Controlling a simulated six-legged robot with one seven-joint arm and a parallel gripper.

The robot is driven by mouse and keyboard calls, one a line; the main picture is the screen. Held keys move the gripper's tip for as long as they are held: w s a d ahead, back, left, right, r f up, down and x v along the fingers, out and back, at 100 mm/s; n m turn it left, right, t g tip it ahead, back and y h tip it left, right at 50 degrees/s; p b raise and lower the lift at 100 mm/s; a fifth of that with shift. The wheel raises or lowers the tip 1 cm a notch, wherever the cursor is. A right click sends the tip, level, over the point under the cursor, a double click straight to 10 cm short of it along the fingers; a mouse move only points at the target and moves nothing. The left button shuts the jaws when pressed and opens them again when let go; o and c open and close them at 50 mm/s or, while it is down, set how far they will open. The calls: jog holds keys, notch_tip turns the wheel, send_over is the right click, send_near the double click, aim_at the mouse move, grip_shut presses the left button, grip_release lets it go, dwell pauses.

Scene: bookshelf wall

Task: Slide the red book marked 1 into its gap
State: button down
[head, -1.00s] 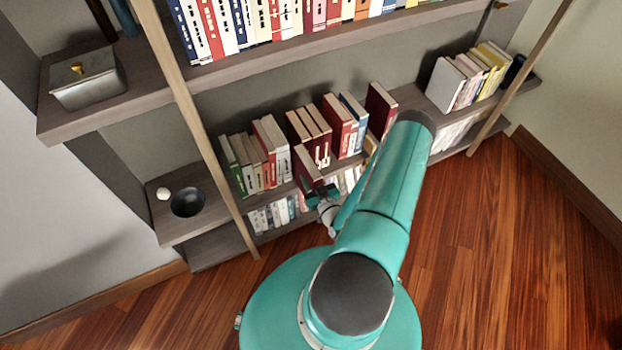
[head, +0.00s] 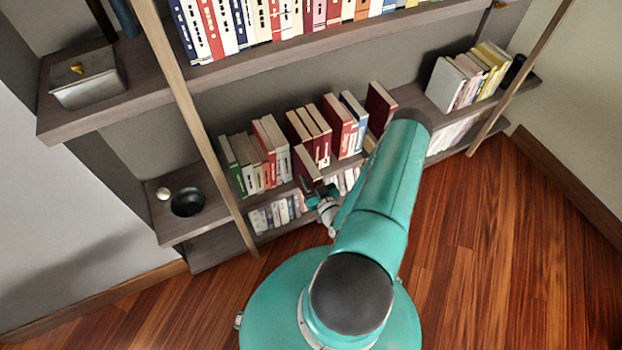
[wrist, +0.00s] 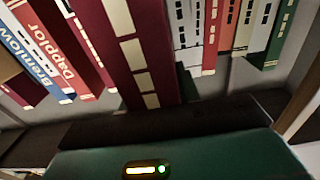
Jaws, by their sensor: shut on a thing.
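The held book (head: 305,168) is dark red with a pale page edge. It stands in front of the row on the middle shelf, by the space between the cream books and the red books. My gripper (head: 322,193) is shut on its near side. In the wrist view the dark red spine with cream bands (wrist: 128,45) rises from behind my dark gripper finger (wrist: 165,122), slightly tilted in the picture. The number 1 cannot be read. The gap's depth is hidden behind the held book.
Cream books (head: 271,140) stand to its left and red books (head: 318,133) to its right. A lone dark red book (head: 380,106) stands farther right. A black bowl (head: 187,202) sits at lower left. A wooden upright (head: 190,110) crosses in front of the shelves.

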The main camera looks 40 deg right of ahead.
jog(key=shift+w, duration=0.15)
jog(key=shift+x, duration=1.15)
jog(key=shift+w+d, duration=0.15)
jog(key=shift+w, duration=0.05)
jog(key=shift+x, duration=1.05)
jog(key=x, duration=0.2)
jog(key=shift+w, duration=0.35)
jog(key=shift+d+f, duration=0.1)
jog(key=shift+f, duration=0.1)
dwell(0.6)
jog(key=c, duration=0.9)
grip_release()
